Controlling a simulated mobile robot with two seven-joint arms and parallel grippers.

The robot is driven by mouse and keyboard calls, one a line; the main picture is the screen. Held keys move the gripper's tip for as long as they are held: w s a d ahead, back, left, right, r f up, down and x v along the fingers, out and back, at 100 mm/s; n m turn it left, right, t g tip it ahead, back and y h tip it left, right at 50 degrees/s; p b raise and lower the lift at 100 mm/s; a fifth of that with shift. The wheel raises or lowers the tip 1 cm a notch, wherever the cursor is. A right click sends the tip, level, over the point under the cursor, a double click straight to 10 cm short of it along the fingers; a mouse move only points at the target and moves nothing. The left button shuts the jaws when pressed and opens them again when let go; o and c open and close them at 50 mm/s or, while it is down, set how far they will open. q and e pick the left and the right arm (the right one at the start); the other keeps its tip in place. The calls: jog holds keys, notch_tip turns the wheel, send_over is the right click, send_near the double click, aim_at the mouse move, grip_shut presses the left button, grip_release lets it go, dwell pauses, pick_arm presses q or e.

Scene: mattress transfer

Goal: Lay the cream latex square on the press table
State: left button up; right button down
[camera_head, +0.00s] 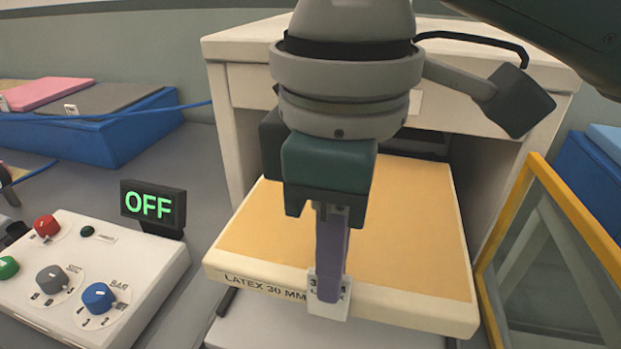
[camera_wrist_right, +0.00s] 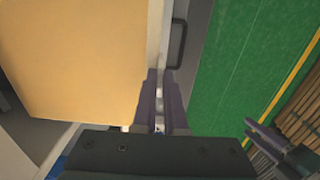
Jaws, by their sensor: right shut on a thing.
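The cream latex square (camera_head: 400,225) is a thick slab with an orange-tan top and a pale front face marked "LATEX 30 MM". It is partly inside the press opening, above a pale grey plate (camera_head: 325,334), which looks like the press table. Whether it rests on that surface is hidden. My right gripper (camera_head: 328,292) points down and is shut on the white tag area at the slab's front edge. The right wrist view shows the fingers (camera_wrist_right: 162,100) along that edge. A dark forked shape (camera_wrist_right: 268,143) there may be my left gripper, unclear.
The press housing (camera_head: 240,100) stands behind. A yellow-framed guard (camera_head: 570,205) stands close at right. A control box with knobs (camera_head: 90,270) and a green "OFF" display (camera_head: 150,204) stand at left. Blue stands with pads (camera_head: 105,130) lie beyond. Green floor (camera_wrist_right: 235,70) shows in the wrist view.

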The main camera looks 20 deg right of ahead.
aim_at(329, 316)
notch_tip(329, 316, down, 6)
jog(key=shift+f+b, duration=0.2)
jog(key=shift+b, duration=0.25)
jog(key=shift+f+b, duration=0.3)
jog(key=shift+f, duration=1.7)
jog(key=c, duration=1)
grip_release()
notch_tip(329, 316, up, 12)
jog(key=shift+r+p, duration=0.2)
jog(key=shift+p, duration=0.65)
